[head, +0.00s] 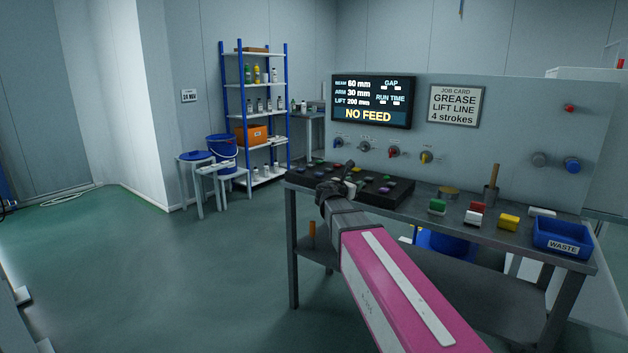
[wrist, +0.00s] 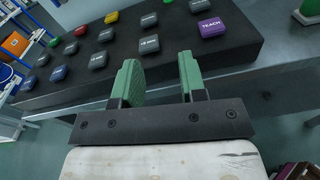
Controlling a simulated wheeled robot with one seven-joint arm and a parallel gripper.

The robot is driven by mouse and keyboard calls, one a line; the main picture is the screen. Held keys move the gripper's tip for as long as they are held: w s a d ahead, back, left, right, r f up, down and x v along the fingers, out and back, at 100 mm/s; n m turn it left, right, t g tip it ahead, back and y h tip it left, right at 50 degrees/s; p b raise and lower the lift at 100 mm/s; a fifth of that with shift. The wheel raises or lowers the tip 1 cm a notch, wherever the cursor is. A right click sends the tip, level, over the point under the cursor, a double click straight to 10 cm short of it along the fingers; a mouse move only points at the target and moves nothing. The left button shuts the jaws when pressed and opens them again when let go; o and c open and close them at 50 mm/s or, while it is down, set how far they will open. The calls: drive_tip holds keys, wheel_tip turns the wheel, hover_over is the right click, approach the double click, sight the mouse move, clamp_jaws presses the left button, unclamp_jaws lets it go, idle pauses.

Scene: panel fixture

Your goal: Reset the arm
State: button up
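My arm is pink and grey and reaches from the lower right of the head view to the front of the workbench. My gripper (head: 346,178) is at its end, by the near edge of the black button panel (head: 384,196). In the wrist view my gripper (wrist: 160,80) shows two green finger pads apart with nothing between them. The black panel (wrist: 120,72) lies just beyond the fingers, carrying several coloured buttons. A purple button (wrist: 212,27) is nearest, at upper right. Whether the fingers touch the panel I cannot tell.
The workbench (head: 420,210) also holds several coloured blocks and a blue WASTE bin (head: 562,238). Behind it stands an upright panel with a screen (head: 371,101) reading NO FEED, knobs, and a job card (head: 454,105). Shelving (head: 253,110) stands at back left.

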drive_tip(key=s+d+f+m+g+y, duration=0.2)
drive_tip(key=s+d+f+m+g, duration=0.2)
drive_tip(key=s+f+m, duration=0.45)
drive_tip(key=s+d+f+m+g+y, duration=0.1)
drive_tip(key=s+d+f+m+g, duration=0.3)
drive_tip(key=f, duration=0.7)
drive_tip(key=s+a+f+m+g+y, duration=0.1)
drive_tip(key=s+f+m+g+y, duration=0.1)
drive_tip(key=s+f+m, duration=0.4)
drive_tip(key=s+a+f+m+g+y, duration=0.2)
drive_tip(key=s+f+m+g+y, duration=0.1)
drive_tip(key=s+f+m+y, duration=0.2)
drive_tip(key=s+f+m, duration=0.2)
drive_tip(key=s+m, duration=0.1)
drive_tip(key=s, duration=0.1)
drive_tip(key=shift+s+a+m+g+y, duration=0.25)
drive_tip(key=shift+s+m+g+y, duration=0.05)
drive_tip(key=shift+s+m, duration=0.1)
